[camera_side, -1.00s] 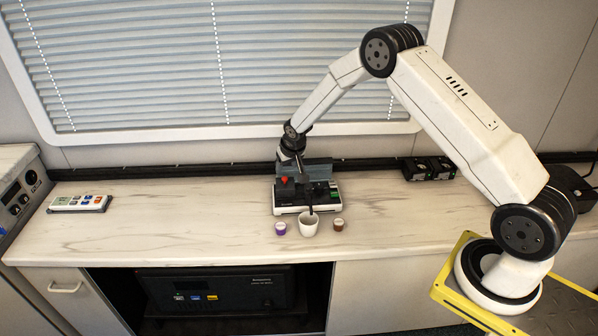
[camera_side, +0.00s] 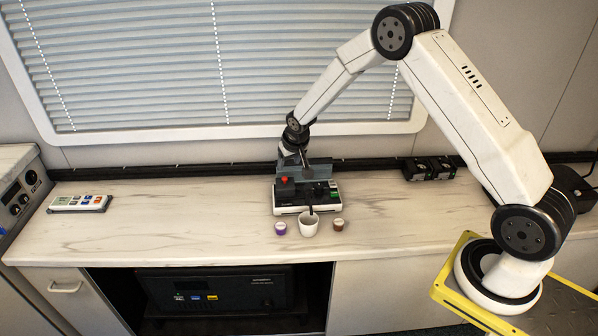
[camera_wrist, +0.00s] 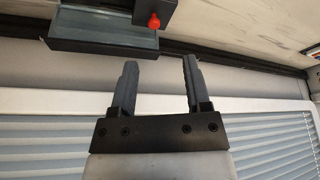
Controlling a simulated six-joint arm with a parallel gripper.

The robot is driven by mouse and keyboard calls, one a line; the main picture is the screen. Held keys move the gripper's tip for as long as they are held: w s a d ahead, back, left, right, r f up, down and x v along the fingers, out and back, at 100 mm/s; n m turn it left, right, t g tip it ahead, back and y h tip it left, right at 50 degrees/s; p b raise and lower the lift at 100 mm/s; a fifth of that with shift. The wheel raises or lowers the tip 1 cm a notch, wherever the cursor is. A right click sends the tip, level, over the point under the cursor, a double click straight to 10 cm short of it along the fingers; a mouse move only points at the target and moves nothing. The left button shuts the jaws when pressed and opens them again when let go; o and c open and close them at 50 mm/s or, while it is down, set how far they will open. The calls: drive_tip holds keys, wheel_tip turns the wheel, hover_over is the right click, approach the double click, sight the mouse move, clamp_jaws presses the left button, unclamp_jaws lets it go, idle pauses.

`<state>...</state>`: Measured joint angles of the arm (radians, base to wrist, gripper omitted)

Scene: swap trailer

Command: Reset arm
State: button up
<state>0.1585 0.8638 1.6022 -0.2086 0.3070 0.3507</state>
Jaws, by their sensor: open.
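My gripper (camera_wrist: 160,68) is open, with its two dark fingers apart and nothing between them in the wrist view. In the side view my gripper (camera_side: 297,160) is small and dark, over the back of a black and white machine (camera_side: 292,210) on the counter. The machine has a red knob (camera_side: 284,179), which also shows in the wrist view (camera_wrist: 154,22) beyond the fingertips. A white cup (camera_side: 309,226) stands in front of the machine. A purple capsule (camera_side: 280,229) is left of the cup and a brown capsule (camera_side: 338,226) is right of it.
A white remote-like panel (camera_side: 80,203) lies on the left of the counter (camera_side: 180,225). Two black boxes (camera_side: 429,168) stand at the back right. A window with blinds (camera_side: 220,70) rises behind the counter. The counter's left half is mostly clear.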

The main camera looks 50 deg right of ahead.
drive_tip(key=s+a+r+n, duration=0.1)
drive_tip(key=s+a+r, duration=0.4)
drive_tip(key=s, duration=0.8)
drive_tip(key=s+a+r+n+g+y, duration=0.1)
drive_tip(key=s+a+r, duration=0.4)
drive_tip(key=s, duration=0.9)
drive_tip(key=shift+r+n+g, duration=0.15)
drive_tip(key=shift+n+g, duration=0.15)
drive_tip(key=shift+n, duration=0.5)
